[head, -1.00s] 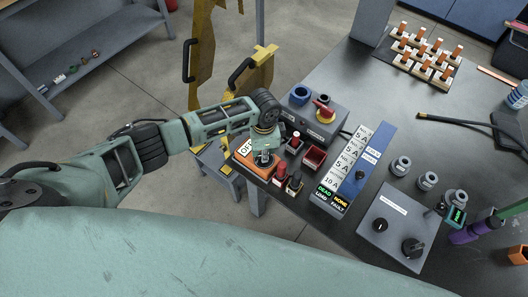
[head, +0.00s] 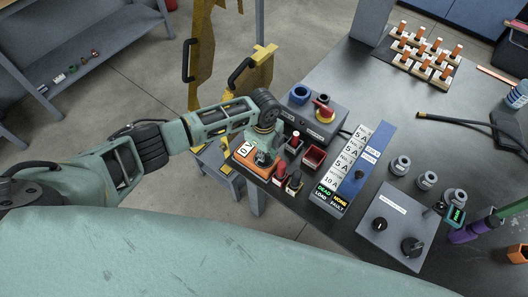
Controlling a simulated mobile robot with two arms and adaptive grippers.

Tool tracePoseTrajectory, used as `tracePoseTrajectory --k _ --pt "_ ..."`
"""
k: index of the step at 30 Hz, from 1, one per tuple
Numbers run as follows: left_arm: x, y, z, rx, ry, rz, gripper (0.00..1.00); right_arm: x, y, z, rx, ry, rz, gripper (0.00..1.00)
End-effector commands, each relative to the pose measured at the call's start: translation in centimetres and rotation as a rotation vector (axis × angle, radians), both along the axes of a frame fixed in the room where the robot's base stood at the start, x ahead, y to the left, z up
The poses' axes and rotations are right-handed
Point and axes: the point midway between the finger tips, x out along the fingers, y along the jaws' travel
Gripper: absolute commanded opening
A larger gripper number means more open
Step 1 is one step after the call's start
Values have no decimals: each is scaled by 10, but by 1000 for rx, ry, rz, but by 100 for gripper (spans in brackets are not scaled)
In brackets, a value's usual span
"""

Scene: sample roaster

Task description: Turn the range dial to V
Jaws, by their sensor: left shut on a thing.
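The orange meter (head: 258,171) lies at the near left edge of the dark bench. Its white display (head: 245,150) appears to read "0 V". My left gripper (head: 264,159) reaches down onto the meter's face, just right of the display. It is shut on the range dial, which is mostly hidden under the fingers, so its pointer cannot be read. My right gripper is not in view.
Red and black probes (head: 280,173) stand right beside the meter. A labelled fuse panel (head: 345,165) stands to the right.

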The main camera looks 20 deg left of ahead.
Motion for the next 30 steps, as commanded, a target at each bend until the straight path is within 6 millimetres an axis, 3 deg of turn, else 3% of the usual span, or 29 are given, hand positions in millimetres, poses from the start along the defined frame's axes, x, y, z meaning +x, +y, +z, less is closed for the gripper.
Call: tracePoseTrajectory --k 20,21,27,30 --pt "1 0 1 0 -1 -56 0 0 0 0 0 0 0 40" --pt "1 0 1 0 -1 -56 16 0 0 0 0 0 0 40" --pt "0 0 0 0 -1 -56 32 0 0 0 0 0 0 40" --pt "0 0 0 0 0 -56 32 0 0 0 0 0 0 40"
